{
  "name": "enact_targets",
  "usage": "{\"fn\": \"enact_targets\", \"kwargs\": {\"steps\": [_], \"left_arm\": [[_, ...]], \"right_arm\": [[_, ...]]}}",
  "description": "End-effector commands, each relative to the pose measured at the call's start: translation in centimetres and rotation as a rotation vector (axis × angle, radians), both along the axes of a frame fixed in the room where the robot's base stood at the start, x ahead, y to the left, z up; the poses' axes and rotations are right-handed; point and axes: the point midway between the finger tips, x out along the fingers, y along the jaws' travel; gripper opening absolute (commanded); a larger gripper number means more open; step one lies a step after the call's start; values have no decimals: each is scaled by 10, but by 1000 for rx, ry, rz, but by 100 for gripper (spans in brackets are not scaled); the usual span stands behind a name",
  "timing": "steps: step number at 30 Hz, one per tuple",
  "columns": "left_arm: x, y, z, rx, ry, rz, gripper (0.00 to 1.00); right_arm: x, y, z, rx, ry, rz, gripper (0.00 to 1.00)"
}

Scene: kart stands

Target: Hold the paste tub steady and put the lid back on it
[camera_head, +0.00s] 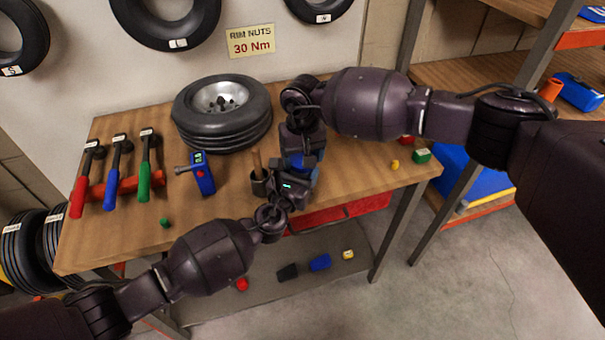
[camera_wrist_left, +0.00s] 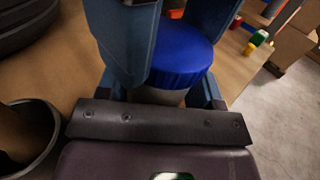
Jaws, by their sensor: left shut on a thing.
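The blue ribbed lid (camera_wrist_left: 182,66) shows in the left wrist view, on top of the pale paste tub (camera_wrist_left: 158,96). Only a narrow strip of the tub shows below the lid, and I cannot tell whether the lid is fully seated. My left gripper (camera_head: 290,182) is shut on the tub, its fingers on both sides of it. My right gripper (camera_head: 302,148) is directly above, and its dark blue fingers come down at the lid in the left wrist view. Whether they press on the lid is unclear. In the head view the grippers mostly hide tub and lid.
A wheel (camera_head: 222,112) lies at the bench's back. A dark cup (camera_head: 259,184) with a wooden handle stands close left of my grippers. A blue tool (camera_head: 203,175) and several hammers lie farther left. A green block (camera_head: 422,156) sits near the right edge.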

Motion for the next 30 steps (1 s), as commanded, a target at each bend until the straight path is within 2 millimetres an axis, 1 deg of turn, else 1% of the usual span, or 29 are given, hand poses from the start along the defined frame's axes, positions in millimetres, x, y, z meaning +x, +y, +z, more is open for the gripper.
{"fn": "enact_targets", "kwargs": {"steps": [1,3,5,8,15,18,27,28,30], "left_arm": [[0,0,0,0,1,0,0],[0,0,0,0,1,0,0],[0,0,0,0,1,0,0],[0,0,0,0,1,0,0],[0,0,0,0,1,0,0],[0,0,0,0,1,0,0],[0,0,0,0,1,1,0],[0,0,0,0,1,1,0],[0,0,0,0,1,1,0]], "right_arm": [[0,0,0,0,0,0,60],[0,0,0,0,0,0,49],[0,0,0,0,0,0,41],[0,0,0,0,0,-17,41],[0,0,0,-1,0,-218,41],[0,0,0,-1,0,-272,41],[0,0,0,-1,0,-285,41],[0,0,0,-1,0,-285,72],[0,0,0,-1,0,-285,83]]}}
